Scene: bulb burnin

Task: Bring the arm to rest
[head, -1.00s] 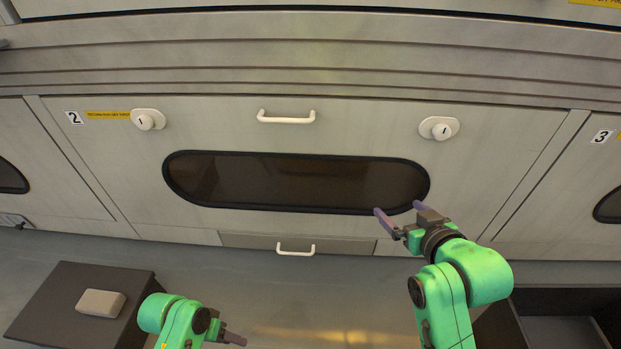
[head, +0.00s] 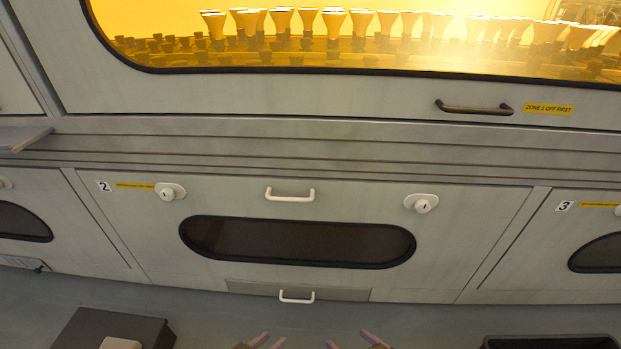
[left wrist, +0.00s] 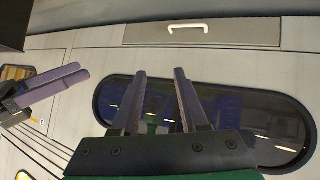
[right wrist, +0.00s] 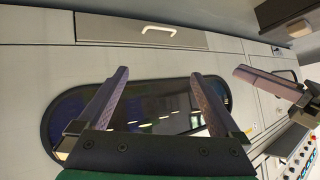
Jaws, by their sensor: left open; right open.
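My left gripper (head: 265,341) and right gripper (head: 352,341) show only as purple fingertips at the bottom edge of the head view, side by side with a gap between them. In the left wrist view my left gripper (left wrist: 160,98) is open with nothing between its fingers, and my right gripper (left wrist: 50,88) shows at the left. In the right wrist view my right gripper (right wrist: 160,95) is open and empty, and my left gripper (right wrist: 272,85) shows at the right. The arms themselves are out of the head view.
Panel 2 (head: 150,235) has a dark oval window (head: 300,242), two white knobs (head: 170,191) (head: 422,203) and a white handle (head: 290,195). A drawer handle (head: 297,297) sits below. A dark box (head: 75,330) stands lower left, a dark bin (head: 550,342) lower right. Bulbs glow behind the upper window (head: 340,40).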

